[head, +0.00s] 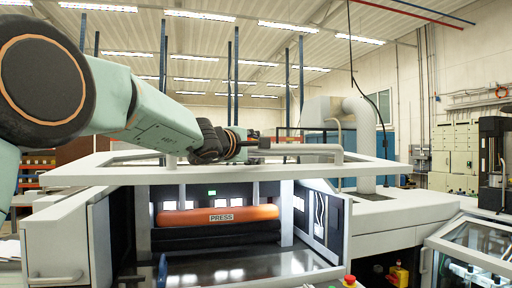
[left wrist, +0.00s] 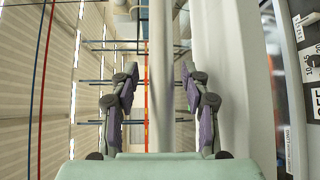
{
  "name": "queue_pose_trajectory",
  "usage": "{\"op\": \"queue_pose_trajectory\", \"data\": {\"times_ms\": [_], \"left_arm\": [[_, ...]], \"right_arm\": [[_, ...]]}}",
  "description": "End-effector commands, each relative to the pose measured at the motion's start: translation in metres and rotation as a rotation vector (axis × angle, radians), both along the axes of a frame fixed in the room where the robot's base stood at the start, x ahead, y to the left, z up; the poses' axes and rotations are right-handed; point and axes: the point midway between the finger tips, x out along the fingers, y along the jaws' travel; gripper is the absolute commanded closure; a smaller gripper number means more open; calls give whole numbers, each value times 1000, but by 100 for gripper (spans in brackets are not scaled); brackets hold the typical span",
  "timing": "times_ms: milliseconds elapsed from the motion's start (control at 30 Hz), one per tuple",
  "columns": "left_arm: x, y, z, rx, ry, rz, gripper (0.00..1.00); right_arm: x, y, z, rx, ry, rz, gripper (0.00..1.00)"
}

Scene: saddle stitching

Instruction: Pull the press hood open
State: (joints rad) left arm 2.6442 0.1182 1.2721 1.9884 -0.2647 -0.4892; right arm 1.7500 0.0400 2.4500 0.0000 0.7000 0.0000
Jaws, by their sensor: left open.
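The press hood (head: 370,170) is a pale frame lying roughly level above the press opening, with the press interior visible below it. My left gripper (head: 262,144) reaches in from the left at the bar's left part. In the left wrist view the bar (left wrist: 160,110) passes between the two fingers of my left gripper (left wrist: 158,72), which is open with gaps on both sides. Whether the bar lies fully between the fingertips in depth is unclear. My right gripper is not in view.
Inside the press is an orange roller (head: 217,216) labelled PRESS above a dark roller. A glass-covered unit (head: 478,245) stands at the right. A vertical pipe (head: 366,140) rises behind the hood.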

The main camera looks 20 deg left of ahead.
Motion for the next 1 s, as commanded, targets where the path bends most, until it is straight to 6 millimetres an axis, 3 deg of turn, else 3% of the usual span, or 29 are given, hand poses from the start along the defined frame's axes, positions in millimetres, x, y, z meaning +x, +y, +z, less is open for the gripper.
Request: {"op": "queue_pose_trajectory", "data": {"times_ms": [67,600,1000], "left_arm": [[1,0,-1,1,1,0,53],[1,0,-1,0,2,0,99],[0,0,-2,1,3,0,100]], "right_arm": [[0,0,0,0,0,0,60],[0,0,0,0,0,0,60],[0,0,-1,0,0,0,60]]}}
